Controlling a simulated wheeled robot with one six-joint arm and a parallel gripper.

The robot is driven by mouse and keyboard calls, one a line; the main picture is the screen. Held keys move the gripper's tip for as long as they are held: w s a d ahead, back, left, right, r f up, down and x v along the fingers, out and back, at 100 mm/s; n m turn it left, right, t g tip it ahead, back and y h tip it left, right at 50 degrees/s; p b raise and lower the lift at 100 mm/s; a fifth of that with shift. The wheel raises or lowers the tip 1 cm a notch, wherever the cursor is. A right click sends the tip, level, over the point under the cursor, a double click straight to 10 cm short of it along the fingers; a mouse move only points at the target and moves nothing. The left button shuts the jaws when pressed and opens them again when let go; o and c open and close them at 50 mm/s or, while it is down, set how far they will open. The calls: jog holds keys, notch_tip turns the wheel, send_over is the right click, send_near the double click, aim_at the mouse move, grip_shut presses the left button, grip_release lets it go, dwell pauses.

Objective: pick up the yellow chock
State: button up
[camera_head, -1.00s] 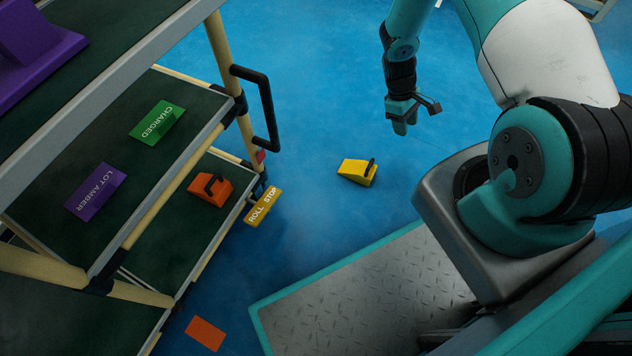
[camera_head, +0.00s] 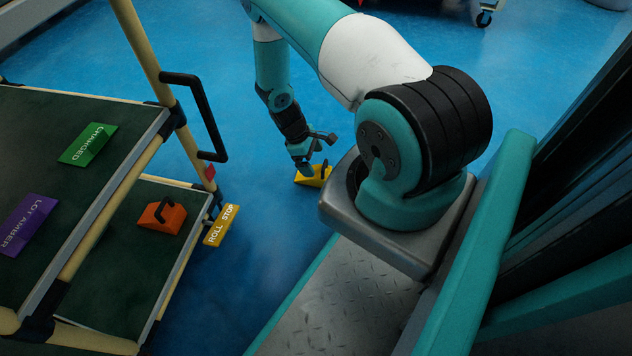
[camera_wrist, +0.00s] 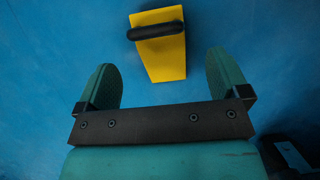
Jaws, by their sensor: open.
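The yellow chock (camera_head: 313,176) sits on the blue floor, a wedge with a black handle, partly hidden behind my gripper in the head view. In the wrist view the yellow chock (camera_wrist: 162,58) lies ahead of my gripper (camera_wrist: 165,80), its black handle across its far end. Its near end reaches toward the space between the two teal fingers, which stand wide apart with nothing between them touching. In the head view my gripper (camera_head: 307,168) is just above or beside the chock; the exact height is hard to tell.
A rack with green shelves stands at left. It holds a green CHARGED card (camera_head: 88,144), a purple LOT AMBER card (camera_head: 28,224) and an orange chock (camera_head: 161,215). A yellow ROLL STOP sign (camera_head: 221,225) is at its corner, and a black handle (camera_head: 203,118) sticks out. Blue floor around the chock is clear.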

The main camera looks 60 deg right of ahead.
aim_at(319, 171)
jog(key=b+x, duration=0.5)
jog(key=x, duration=0.1)
jog(key=shift+f, duration=0.45)
jog(key=shift+r, duration=0.1)
jog(key=shift+c, duration=0.2)
jog(key=c, duration=1.1)
jog(key=shift+c, duration=0.2)
